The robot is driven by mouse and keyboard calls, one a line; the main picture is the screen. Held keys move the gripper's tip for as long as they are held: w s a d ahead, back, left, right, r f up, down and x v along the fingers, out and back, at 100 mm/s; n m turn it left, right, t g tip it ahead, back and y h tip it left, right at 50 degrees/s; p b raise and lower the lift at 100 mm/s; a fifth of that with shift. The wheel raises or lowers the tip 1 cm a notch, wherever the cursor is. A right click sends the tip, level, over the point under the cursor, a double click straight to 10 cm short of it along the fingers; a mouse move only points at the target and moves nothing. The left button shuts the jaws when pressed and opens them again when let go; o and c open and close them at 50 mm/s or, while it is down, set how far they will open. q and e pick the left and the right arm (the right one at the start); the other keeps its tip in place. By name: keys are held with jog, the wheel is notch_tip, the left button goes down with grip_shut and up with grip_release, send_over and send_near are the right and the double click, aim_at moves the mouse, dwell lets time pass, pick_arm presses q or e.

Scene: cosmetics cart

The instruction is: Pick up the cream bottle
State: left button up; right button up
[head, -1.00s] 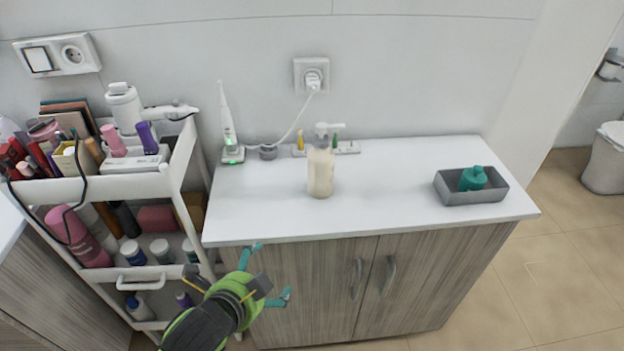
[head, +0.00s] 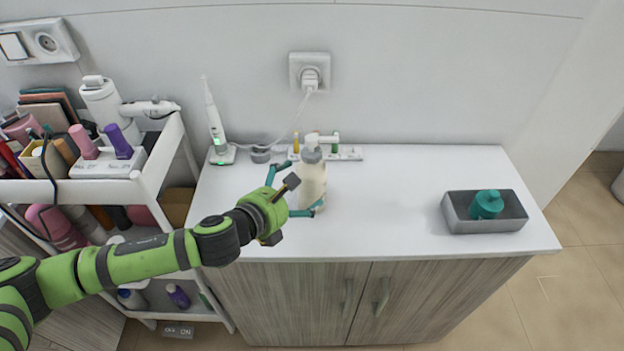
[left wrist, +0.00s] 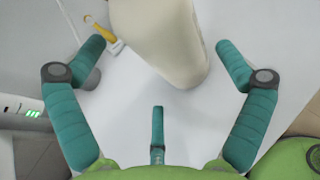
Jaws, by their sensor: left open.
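The cream bottle (head: 313,183) is a pale cream pump bottle with a grey and white top, standing upright on the white countertop (head: 400,200). My left gripper (head: 298,189) is open at the bottle's left side, with its teal fingers spread towards it. In the left wrist view the bottle (left wrist: 160,40) fills the upper middle, ahead of and between the fingertips of the gripper (left wrist: 155,55). No finger is seen pressing on it. The bottle's top is cut off in that view. My right gripper is not in view.
A grey tray (head: 485,227) with a teal bottle (head: 487,204) stands at the counter's right. An electric toothbrush (head: 217,125) and a power strip (head: 342,153) are at the back. A crowded cart (head: 115,190) stands left. The counter between bottle and tray is clear.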

aim_at(299, 189)
pick_arm(q)
jog(key=x, duration=0.3)
jog(key=shift+w+d, duration=0.1)
jog(key=shift+d, duration=0.15)
jog(key=shift+p+x, duration=0.3)
jog(key=shift+x, duration=0.45)
jog(key=c, duration=1.3)
jog(key=shift+r, duration=0.1)
jog(key=shift+c, duration=0.2)
jog(key=shift+r, duration=0.5)
notch_tip(299, 189, up, 3)
jog(key=shift+w+f, duration=0.1)
jog(key=shift+f, duration=0.05)
jog(key=s+d+r+b, duration=0.2)
jog(key=s+d+r, duration=0.4)
jog(key=d, duration=0.4)
jog(key=shift+r, duration=0.65)
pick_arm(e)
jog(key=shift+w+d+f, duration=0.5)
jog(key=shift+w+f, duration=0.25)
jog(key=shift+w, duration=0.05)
